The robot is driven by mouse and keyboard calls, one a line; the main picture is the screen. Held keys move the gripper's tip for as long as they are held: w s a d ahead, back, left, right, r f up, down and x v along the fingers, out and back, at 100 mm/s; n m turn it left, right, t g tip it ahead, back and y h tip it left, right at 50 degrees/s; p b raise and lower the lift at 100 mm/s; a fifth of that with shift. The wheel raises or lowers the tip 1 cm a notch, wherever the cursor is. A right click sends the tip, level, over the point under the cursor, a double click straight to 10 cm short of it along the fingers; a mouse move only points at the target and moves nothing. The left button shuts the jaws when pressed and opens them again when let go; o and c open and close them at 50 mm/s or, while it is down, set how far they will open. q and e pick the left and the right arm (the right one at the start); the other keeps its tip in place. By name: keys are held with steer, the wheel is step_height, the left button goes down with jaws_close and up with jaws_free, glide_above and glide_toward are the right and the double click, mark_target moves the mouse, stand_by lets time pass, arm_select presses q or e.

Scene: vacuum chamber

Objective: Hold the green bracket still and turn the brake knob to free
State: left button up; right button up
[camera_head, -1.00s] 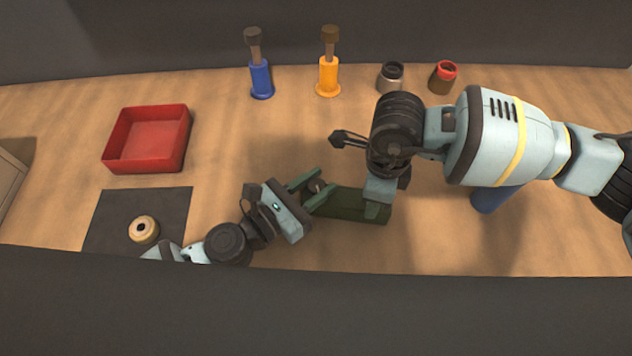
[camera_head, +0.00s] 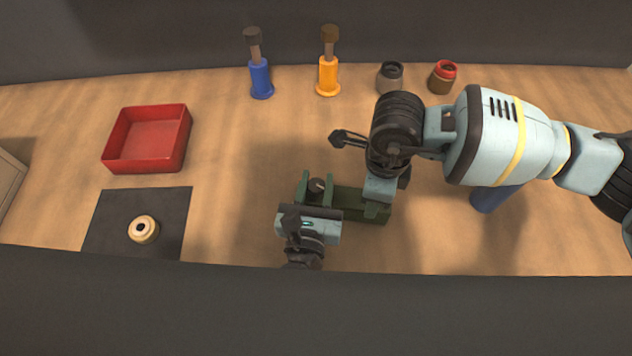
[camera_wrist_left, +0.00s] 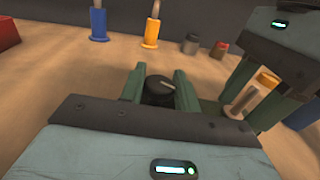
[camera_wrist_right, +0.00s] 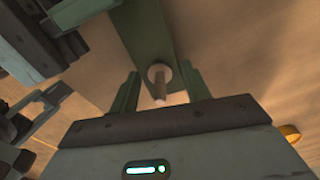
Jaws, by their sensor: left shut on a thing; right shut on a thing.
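The green bracket (camera_head: 348,201) lies on the table below the middle of the head view. The brake knob (camera_wrist_left: 159,90) is black and round with a pale pointer line, and stands at the bracket's left end in the head view (camera_head: 317,185). My left gripper (camera_head: 316,182) is shut on the knob, one green finger on each side of it. My right gripper (camera_head: 377,210) is over the bracket's right end and is shut on it. The right wrist view shows a pale post (camera_wrist_right: 159,82) on the bracket between its fingers. The contact itself is partly hidden.
A red tray (camera_head: 180,150) and a dark mat (camera_head: 105,220) with a tan ring (camera_head: 143,229) are at the left. A blue holder (camera_head: 261,79), an orange holder (camera_head: 328,76) and two small jars (camera_head: 391,77) (camera_head: 443,78) stand at the back. Table between is clear.

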arm_select(q)
steer(key=shift+y, duration=0.3)
steer(key=o, duration=1)
steer(key=shift+c, duration=0.2)
steer(key=shift+a+h, duration=0.1)
steer(key=shift+h, duration=0.4)
